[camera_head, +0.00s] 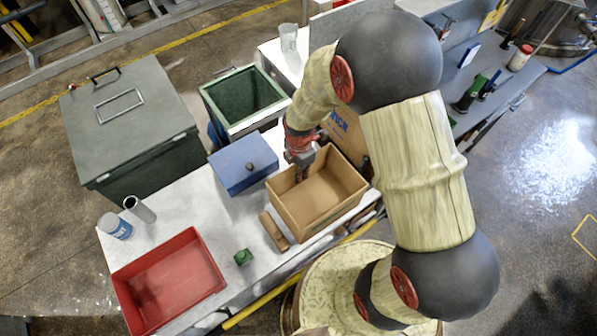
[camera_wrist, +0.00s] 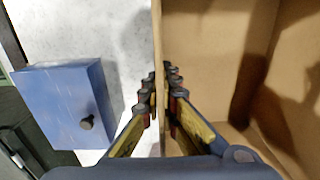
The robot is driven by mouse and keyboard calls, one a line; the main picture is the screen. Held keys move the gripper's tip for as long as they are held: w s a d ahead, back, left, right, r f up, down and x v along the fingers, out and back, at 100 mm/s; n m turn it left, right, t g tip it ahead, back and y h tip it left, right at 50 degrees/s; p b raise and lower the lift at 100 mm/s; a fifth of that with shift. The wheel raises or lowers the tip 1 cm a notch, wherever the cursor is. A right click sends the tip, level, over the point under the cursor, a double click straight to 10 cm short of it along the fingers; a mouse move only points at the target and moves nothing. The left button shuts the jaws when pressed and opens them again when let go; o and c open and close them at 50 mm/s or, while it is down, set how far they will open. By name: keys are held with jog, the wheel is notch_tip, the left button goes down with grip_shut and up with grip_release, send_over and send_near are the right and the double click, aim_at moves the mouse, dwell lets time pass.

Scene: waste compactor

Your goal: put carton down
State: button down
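The carton (camera_head: 336,215) is an open-topped brown cardboard box, upright at the right part of the white worktable (camera_head: 185,200). My gripper (camera_head: 301,172) is at its far-left wall. In the wrist view, the carton (camera_wrist: 207,50) fills the right side. My gripper's fingers (camera_wrist: 160,95) straddle the thin wall, one inside and one outside, and look closed against it. The carton's inside looks empty where visible. I cannot tell whether its base rests on the table or sits slightly above it.
A blue box with a knob (camera_head: 243,162) stands left of the carton. A brown block (camera_head: 274,231), green object (camera_head: 243,257) and red tray (camera_head: 169,281) are nearer. A green bin (camera_head: 244,103) and grey chest (camera_head: 130,125) stand behind. Bare tabletop lies between the blue box and red tray.

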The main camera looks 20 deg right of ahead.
jog(key=shift+w+d+f, duration=0.45)
jog(key=shift+w+f, duration=0.4)
jog(key=shift+f, duration=0.7)
jog(key=shift+w+d+f, duration=0.4)
jog(key=shift+w+f, duration=0.5)
jog(key=shift+f, duration=0.7)
jog(key=shift+w+d+f, duration=0.45)
jog(key=shift+w+f, duration=0.4)
jog(key=shift+f, duration=0.7)
jog(key=shift+f, duration=0.1)
jog(key=c, duration=2.4)
grip_release()
jog(key=shift+o, duration=0.6)
jog(key=shift+o, duration=1.2)
